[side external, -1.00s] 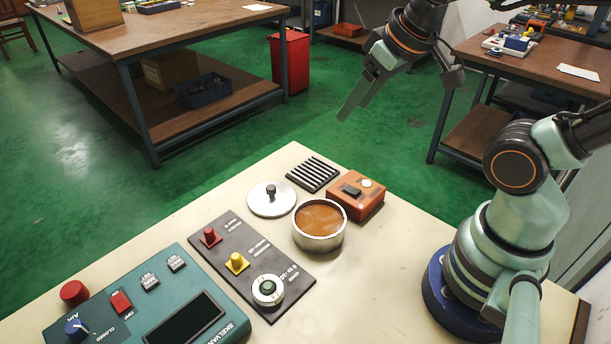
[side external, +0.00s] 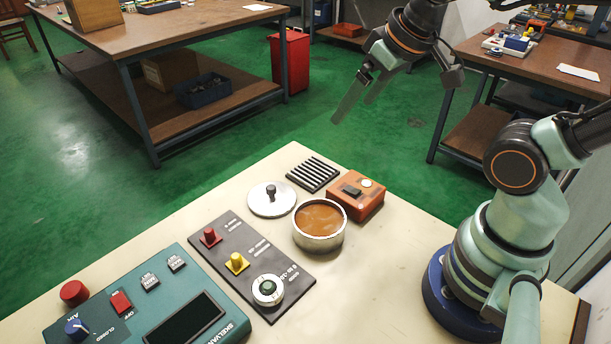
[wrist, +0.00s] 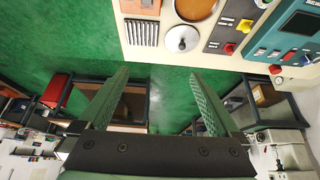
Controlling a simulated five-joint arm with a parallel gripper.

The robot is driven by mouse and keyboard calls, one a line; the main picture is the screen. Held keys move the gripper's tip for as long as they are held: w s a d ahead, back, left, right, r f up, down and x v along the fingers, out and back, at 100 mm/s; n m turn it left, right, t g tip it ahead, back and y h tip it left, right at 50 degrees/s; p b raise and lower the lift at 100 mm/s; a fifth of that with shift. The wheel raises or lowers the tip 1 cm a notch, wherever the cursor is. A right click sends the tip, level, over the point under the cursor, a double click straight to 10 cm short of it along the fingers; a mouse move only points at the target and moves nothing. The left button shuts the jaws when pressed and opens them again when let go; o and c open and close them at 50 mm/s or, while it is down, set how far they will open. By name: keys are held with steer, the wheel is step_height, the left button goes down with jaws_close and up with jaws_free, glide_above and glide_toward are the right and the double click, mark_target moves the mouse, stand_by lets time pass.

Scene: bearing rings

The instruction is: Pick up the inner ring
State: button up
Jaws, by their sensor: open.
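A pale ring-shaped part (side external: 268,291) with a dark centre sits on the near end of the dark grey plate (side external: 222,257). It may be the inner ring, but I cannot read its label. A red peg (side external: 210,238) and a yellow peg (side external: 237,263) stand on the same plate. My gripper (side external: 353,112) is high beyond the bench's far edge, well away from these parts. In the wrist view my gripper (wrist: 159,74) is open and empty, with green floor between its fingers.
A metal pot of brown liquid (side external: 319,222), a round lid (side external: 271,198), a slotted black block (side external: 313,174) and an orange box (side external: 355,195) stand near the plate. A teal control panel (side external: 150,300) lies at left. The bench's right front (side external: 370,290) is clear.

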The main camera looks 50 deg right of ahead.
steer(key=w+a+f+n+g+y, duration=0.1)
steer(key=w+a+f+n+g, duration=0.15)
steer(key=a+n, duration=0.5)
steer(key=n+g+h, duration=0.1)
steer(key=n+g, duration=0.2)
steer(key=n, duration=0.9)
glide_above(267, 285)
step_height(267, 285, down, 9)
steer(key=f, duration=0.5)
steer(key=shift+s+d+f, duration=0.15)
steer(key=shift+s+f, duration=0.1)
steer(key=shift+f, duration=0.15)
steer(key=shift+w+f, duration=0.2)
steer(key=shift+f, duration=2.95)
jaws_close()
